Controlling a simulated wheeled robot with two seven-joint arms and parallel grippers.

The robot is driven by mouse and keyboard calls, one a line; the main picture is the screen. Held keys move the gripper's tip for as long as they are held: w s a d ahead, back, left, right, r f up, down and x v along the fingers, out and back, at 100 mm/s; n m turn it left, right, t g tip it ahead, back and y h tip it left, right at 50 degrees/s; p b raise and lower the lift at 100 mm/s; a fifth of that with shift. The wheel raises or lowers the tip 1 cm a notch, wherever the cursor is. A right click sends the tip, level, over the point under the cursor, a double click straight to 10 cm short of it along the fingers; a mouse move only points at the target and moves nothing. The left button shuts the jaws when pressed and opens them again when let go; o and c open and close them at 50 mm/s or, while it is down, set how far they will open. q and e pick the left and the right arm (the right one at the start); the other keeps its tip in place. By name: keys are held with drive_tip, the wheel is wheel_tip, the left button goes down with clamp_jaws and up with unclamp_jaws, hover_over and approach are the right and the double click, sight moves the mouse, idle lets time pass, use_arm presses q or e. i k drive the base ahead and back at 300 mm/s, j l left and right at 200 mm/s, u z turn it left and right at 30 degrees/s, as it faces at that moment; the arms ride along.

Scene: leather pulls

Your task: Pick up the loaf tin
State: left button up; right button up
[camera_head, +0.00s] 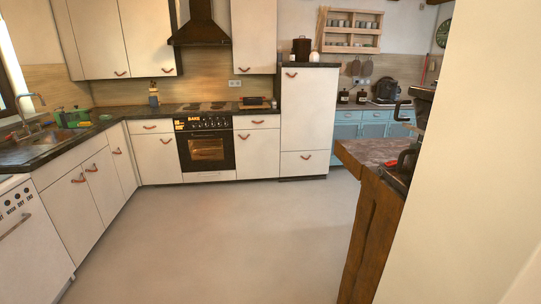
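I cannot make out a loaf tin for certain. A small dark, flat item with a brownish top (254,102) lies on the back counter to the right of the hob, too small to identify. Neither of my grippers shows in the head view.
The pale floor (220,240) is open in the middle. White cabinets and a black oven (207,150) line the back; a sink (40,148) is at left. A wooden table (362,210) with dark equipment (420,107) and a cream wall (480,180) block the right.

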sight(255, 100)
drive_tip(key=i, duration=3.3)
drive_tip(key=l+z, duration=0.05)
drive_tip(key=l, duration=0.15)
